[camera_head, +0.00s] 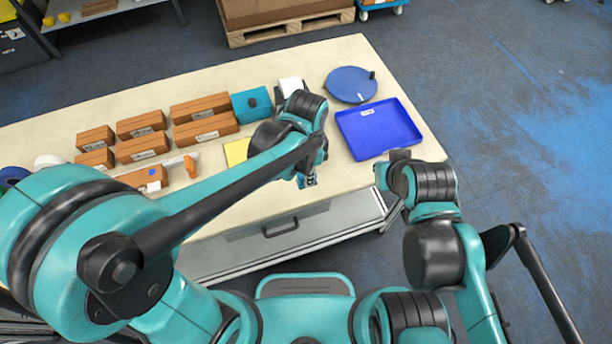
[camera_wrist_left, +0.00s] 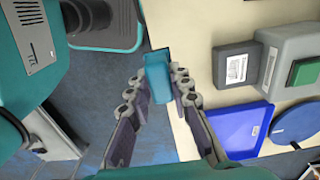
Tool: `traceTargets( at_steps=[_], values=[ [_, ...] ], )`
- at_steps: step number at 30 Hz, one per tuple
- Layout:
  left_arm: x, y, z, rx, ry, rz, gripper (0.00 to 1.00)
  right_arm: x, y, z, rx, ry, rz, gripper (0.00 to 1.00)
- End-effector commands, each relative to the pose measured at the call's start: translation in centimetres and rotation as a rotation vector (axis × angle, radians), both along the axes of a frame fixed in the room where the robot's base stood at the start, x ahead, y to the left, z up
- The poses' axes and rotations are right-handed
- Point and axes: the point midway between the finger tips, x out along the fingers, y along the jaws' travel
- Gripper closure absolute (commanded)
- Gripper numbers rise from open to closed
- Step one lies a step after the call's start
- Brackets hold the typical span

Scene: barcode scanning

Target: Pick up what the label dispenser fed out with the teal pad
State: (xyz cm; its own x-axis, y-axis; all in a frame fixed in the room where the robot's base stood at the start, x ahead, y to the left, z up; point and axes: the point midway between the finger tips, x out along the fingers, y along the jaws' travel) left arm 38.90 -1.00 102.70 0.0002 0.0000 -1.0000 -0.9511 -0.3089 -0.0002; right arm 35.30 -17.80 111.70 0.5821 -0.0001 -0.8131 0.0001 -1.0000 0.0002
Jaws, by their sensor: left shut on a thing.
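My left gripper (camera_wrist_left: 158,95) is shut on the teal pad (camera_wrist_left: 157,70), a small teal block that sticks out past the fingertips. In the head view my left gripper (camera_head: 308,180) hangs at the table's front edge, left of the blue tray. A light grey unit with a green part, apparently the label dispenser (camera_wrist_left: 284,42), stands right of the pad in the wrist view. Beside it is a dark grey block (camera_wrist_left: 224,74) bearing a white printed label (camera_wrist_left: 237,67). In the head view my arm partly hides this area. My right gripper (camera_head: 397,160) is near the table's right edge; its fingers are unclear.
A blue tray (camera_head: 378,129) and a blue disc (camera_head: 350,85) lie on the table's right. Several brown boxes (camera_head: 205,129), a teal box (camera_head: 251,104), a yellow sheet (camera_head: 236,151) and an orange-and-white tool (camera_head: 190,165) lie left. Bare tabletop (camera_head: 345,175) shows in front of the tray.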

Motion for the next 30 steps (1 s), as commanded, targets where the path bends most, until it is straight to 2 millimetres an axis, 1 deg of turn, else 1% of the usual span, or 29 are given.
traceTargets(
  at_steps=[2,5,6,9,12,15,18,20,30],
  values=[
    [1.7,-0.4,0.1,0.0,0.0,0.002,1.0,0.0,0.0,0.0,0.0,0.0,0.0,1.0],
    [5.0,-1.0,0.3,0.0,0.0,0.003,1.0,0.0,0.0,0.0,0.0,0.0,0.0,1.0],
    [6.6,-1.3,0.3,0.0,0.0,0.003,1.0,0.0,0.0,0.0,0.0,0.0,0.0,1.0],
    [10.1,-1.7,0.1,0.0,0.0,0.003,1.0,0.0,0.0,0.0,0.0,0.0,0.0,1.0],
    [13.0,-1.9,-0.1,0.0,0.0,0.002,1.0,0.0,0.0,0.0,0.0,0.0,0.0,1.0],
    [14.8,-1.9,-0.3,0.0,0.0,0.002,1.0,0.0,0.0,0.0,0.0,0.0,0.0,1.0],
    [15.6,-2.0,-0.7,0.0,0.0,0.001,1.0,0.0,0.0,0.0,0.0,0.0,0.0,1.0],
    [15.8,-2.0,-1.0,0.0,0.0,0.0,1.0,0.0,0.0,0.0,0.0,0.0,0.0,1.0],
    [15.7,-2.0,-4.4,0.0,0.0,0.0,1.0,0.0,0.0,0.0,0.0,0.0,0.0,1.0]
  ],
)
